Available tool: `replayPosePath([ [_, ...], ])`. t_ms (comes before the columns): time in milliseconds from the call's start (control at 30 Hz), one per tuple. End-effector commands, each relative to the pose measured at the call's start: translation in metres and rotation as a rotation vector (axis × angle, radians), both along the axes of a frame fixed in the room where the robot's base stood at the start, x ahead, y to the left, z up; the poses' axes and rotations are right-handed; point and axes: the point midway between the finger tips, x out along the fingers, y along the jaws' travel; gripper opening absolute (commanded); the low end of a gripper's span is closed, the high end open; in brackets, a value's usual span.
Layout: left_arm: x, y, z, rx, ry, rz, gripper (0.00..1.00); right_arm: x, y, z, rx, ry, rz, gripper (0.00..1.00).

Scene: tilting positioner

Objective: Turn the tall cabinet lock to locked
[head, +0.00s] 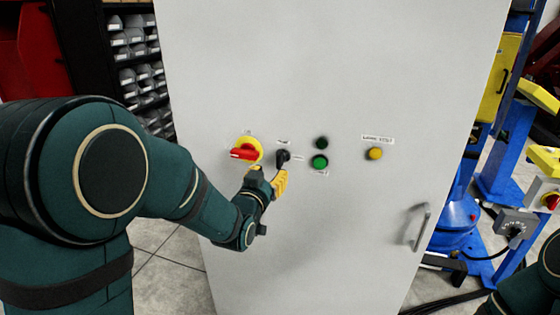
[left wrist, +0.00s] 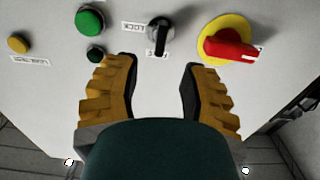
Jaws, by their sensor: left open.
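The tall pale grey cabinet (head: 330,230) fills the middle of the head view. A black rotary lock knob (head: 283,157) sits on its front, with small labels around it. It also shows in the left wrist view (left wrist: 159,36), its handle pointing roughly along the picture's vertical. My left gripper (head: 269,174) is just below the knob in the head view. In the left wrist view my left gripper (left wrist: 158,65) is open and empty, its yellow fingers spread with the knob beyond the gap, apart from both. My right gripper is not in view.
A red handle on a yellow disc (head: 244,150) is close left of the knob. Green (head: 320,162), dark green (head: 321,143) and yellow (head: 375,153) buttons are to its right. A door handle (head: 420,227) projects at lower right. Blue equipment (head: 500,180) stands beyond; bins (head: 137,60) are at left.

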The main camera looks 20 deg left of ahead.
Motion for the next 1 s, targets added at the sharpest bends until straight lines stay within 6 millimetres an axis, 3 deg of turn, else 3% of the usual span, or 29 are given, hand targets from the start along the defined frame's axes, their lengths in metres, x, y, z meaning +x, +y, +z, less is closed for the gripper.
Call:
replayPosePath([
  [200,0.044,-0.001,-0.001,0.004,0.001,0.001,0.42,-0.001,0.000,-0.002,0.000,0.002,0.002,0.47],
  [400,0.072,-0.002,-0.001,0.002,0.001,0.001,0.42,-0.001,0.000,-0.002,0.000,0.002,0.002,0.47],
  [600,0.084,-0.002,-0.001,0.000,0.001,0.001,0.42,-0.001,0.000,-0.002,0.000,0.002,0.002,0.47],
  [900,0.085,-0.003,-0.001,-0.001,0.002,0.001,0.42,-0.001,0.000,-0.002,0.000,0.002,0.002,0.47],
  [1000,0.085,-0.003,-0.001,-0.001,0.001,0.001,0.07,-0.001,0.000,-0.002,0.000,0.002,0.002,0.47],
])
